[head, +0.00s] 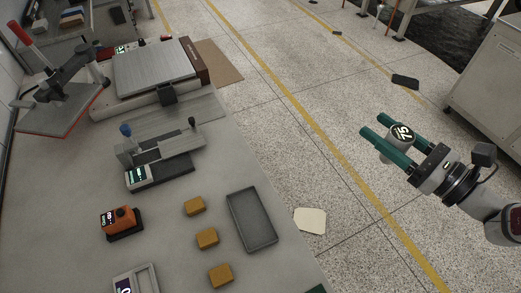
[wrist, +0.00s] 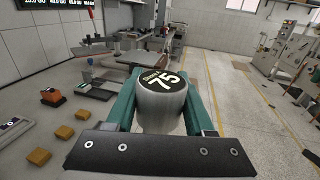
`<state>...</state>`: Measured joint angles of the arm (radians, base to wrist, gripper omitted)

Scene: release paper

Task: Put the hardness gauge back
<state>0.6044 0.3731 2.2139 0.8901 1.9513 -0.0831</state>
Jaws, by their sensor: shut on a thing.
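My gripper (head: 371,124) is shut on a silver metal cylinder (head: 401,134) with a black top marked 75. It holds the cylinder in the air over the floor, right of the table. In the wrist view the cylinder (wrist: 160,106) sits between the two green fingers, top up. An orange device (head: 119,219) with a small display rests on a dark base on the table at left; it also shows in the wrist view (wrist: 51,96). I cannot tell for certain which of these is the hardness gauge.
On the table (head: 165,265) are several tan blocks (head: 207,238), an empty grey tray (head: 252,219), a clamp fixture (head: 158,157), a flat-topped machine (head: 152,66) and a red-handled press (head: 60,85). A pale sheet (head: 311,220) lies on the floor. A cabinet (head: 488,75) stands at right.

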